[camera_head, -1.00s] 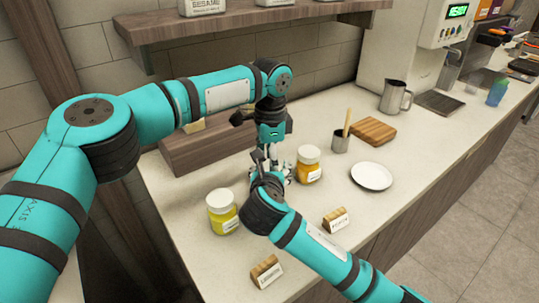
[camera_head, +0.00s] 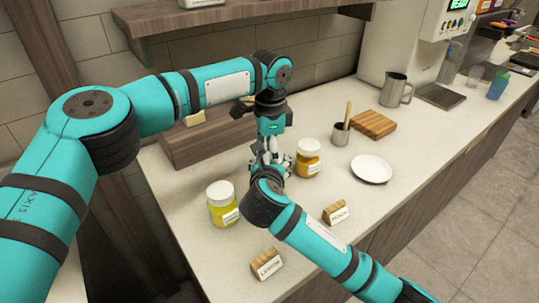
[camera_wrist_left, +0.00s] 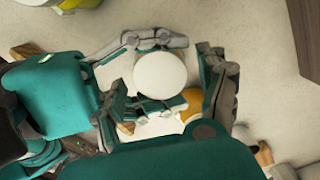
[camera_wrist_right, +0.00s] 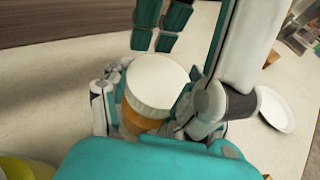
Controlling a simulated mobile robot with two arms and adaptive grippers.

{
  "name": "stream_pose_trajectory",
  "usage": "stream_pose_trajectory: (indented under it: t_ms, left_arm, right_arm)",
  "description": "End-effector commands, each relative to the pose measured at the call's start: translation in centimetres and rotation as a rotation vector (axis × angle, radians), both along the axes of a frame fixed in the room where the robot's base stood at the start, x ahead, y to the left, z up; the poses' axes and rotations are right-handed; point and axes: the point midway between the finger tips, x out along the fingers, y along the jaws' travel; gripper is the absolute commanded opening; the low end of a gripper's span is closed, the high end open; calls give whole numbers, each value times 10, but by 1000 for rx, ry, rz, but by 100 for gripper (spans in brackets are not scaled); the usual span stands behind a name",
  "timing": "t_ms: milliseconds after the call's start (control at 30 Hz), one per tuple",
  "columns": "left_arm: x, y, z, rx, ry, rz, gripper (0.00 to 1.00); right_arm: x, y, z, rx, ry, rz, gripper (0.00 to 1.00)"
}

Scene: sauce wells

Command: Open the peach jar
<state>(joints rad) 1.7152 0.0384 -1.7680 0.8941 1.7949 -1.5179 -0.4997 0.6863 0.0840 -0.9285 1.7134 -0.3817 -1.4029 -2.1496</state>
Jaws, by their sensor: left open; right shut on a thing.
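My left gripper (camera_head: 270,157) points down and is open near the jar. Left fingertips also show above the lid in the right wrist view. I cannot tell whether they touch it.
A yellow jar (camera_head: 222,212) with a white lid stands to the left. Two wooden label blocks (camera_head: 267,264) (camera_head: 337,212) are in front. A white plate (camera_head: 371,169), metal cup (camera_head: 341,134), wooden board (camera_head: 374,124) and pitcher (camera_head: 395,90) are right. A wooden box (camera_head: 195,145) is behind.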

Motion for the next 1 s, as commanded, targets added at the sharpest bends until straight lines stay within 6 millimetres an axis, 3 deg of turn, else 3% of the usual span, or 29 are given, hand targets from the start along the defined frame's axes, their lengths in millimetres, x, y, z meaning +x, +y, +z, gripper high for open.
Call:
stream_pose_trajectory:
  t_ms: [167, 433, 733, 767, 933, 1000]
  left_arm:
    - [0, 0, 6, -2, -1, 0, 75]
    - [0, -1, 40, -2, -1, -1, 75]
    - [0, 0, 45, 0, 0, 0, 75]
    - [0, 0, 45, 0, 0, 0, 75]
    - [0, 0, 45, 0, 0, 0, 75]
    - [0, 0, 45, 0, 0, 0, 75]
  right_arm:
    - [-1, 0, -2, 0, 4, 0, 0]
    - [-1, 0, -2, 0, 4, 0, 0]
    - [-1, 0, -2, 0, 5, 0, 0]
    - [-1, 0, -2, 0, 5, 0, 60]
    - [0, 0, -1, 0, 3, 0, 83]
    - [0, 0, -1, 0, 2, 0, 86]
